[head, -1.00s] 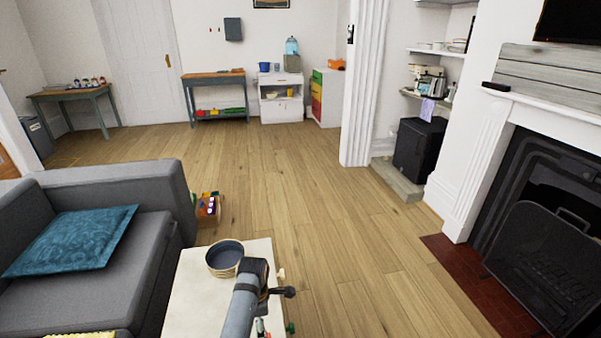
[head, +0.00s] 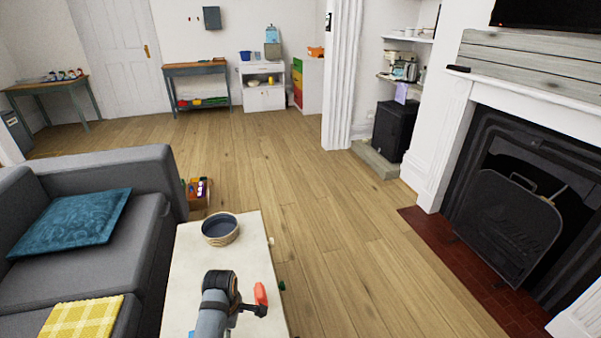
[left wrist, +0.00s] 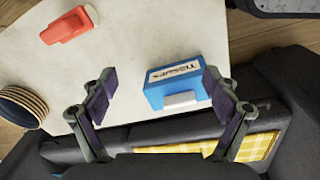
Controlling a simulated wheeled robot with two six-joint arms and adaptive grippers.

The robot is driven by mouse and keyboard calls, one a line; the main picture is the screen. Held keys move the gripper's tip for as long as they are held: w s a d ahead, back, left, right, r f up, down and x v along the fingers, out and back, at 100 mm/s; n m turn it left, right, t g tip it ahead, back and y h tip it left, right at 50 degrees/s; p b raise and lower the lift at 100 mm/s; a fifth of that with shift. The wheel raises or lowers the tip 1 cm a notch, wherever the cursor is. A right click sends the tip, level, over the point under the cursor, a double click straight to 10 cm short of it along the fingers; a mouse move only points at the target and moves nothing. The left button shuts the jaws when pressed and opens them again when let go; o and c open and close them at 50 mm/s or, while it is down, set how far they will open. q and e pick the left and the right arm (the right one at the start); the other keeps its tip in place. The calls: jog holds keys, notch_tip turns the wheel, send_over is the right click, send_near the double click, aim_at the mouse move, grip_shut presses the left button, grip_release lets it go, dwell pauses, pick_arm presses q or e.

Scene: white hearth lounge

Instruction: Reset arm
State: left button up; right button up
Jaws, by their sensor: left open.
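My left gripper (left wrist: 157,80) is open in the left wrist view, fingers spread above the white table. A blue tissue box (left wrist: 180,78), marked "TISSUES", shows between and beyond the fingertips. It looks free of both fingers, though I cannot tell the exact gap. In the head view my left arm reaches in from the bottom over the table. It hides its own fingers and the box there. My right gripper is in neither view.
The white table (head: 190,275) holds a round bowl (head: 220,230) and a red object (head: 261,295). A grey sofa (head: 145,205) with a teal cushion (head: 70,222) and yellow checked cloth (head: 82,318) stands left. Open wooden floor (head: 350,240) lies right, before the fireplace (head: 510,215).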

pick_arm(q)
jog(key=s+a+r+m+t, duration=0.2)
jog(key=s+a+r+m, duration=0.15)
jog(key=s+m, duration=0.5)
jog(key=s+a+r+m+t, duration=0.15)
jog(key=s+r+m, duration=0.25)
jog(key=s+m, duration=0.45)
jog(key=s+a+f+m+g+p, duration=0.1)
jog(key=a+f+p, duration=0.15)
jog(key=f, duration=0.75)
jog(key=s+a+f+g+p, duration=0.1)
jog(key=f+p, duration=0.3)
jog(key=f, duration=0.6)
jog(key=s+f+p, duration=0.2)
jog(key=s+f, duration=0.3)
jog(key=s, duration=0.4)
jog(key=s+a+f+p, duration=0.1)
jog(key=s+f+p, duration=0.2)
jog(key=s, duration=0.6)
notch_tip(320, 180, down, 3)
jog(key=shift+r+g+y, duration=0.15)
jog(key=shift+g+y, duration=0.15)
jog(key=shift+g, duration=0.15)
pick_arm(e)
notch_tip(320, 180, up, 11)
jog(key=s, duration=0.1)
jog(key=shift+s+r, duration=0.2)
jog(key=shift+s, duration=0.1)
pick_arm(q)
jog(key=shift+s+a, duration=0.1)
